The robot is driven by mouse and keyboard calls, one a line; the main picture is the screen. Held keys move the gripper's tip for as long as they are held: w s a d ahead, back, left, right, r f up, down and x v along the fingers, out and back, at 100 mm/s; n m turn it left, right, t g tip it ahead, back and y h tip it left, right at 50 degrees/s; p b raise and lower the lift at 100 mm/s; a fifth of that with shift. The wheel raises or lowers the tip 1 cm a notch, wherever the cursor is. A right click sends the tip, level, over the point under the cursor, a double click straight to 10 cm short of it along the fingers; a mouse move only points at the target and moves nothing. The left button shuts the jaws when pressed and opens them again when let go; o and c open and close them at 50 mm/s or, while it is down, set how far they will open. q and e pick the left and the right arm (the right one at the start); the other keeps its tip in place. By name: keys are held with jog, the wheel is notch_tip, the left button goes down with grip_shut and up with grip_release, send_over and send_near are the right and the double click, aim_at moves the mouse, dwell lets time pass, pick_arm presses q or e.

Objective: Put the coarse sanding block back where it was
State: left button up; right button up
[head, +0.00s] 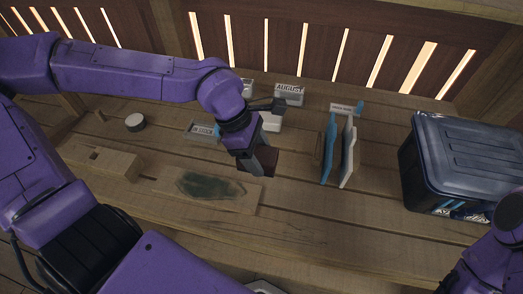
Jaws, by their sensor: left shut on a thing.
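My left gripper (257,166) is in the middle of the head view, above the workbench, pointing down. It is shut on a dark reddish-brown block (271,163), which looks like the sanding block. The gripper partly hides the block, and its grit cannot be read. The block is right of the IN STOCK label (202,129) and left of the upright blue panel (327,150). Whether it touches the bench is hard to tell. My right arm shows at the lower right corner, but its gripper is not in view.
A dark blue lidded bin (460,160) stands at right, lid closed. A pale panel (349,157) stands beside the blue one. Small boxes, one labelled AUGUST (289,94), are behind. A board with a green patch (235,194), wooden block (100,161) and round tin (135,122) lie left.

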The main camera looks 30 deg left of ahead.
pick_arm(q)
jog(key=w+a+f, duration=0.1)
jog(key=w+f, duration=0.2)
jog(key=w+a+f+p, duration=0.1)
jog(key=w+a+f, duration=0.1)
jog(key=w+f, duration=0.1)
jog(key=w+a+f+p, duration=0.1)
jog(key=w+a+f, duration=0.1)
jog(key=w+f, duration=0.1)
jog(key=shift+w, duration=0.8)
notch_tip(320, 180, down, 3)
jog(key=shift+r, duration=0.15)
jog(key=shift+w+f, duration=0.1)
jog(key=shift+f, duration=0.1)
jog(key=o, duration=1.1)
jog(key=shift+f, duration=0.1)
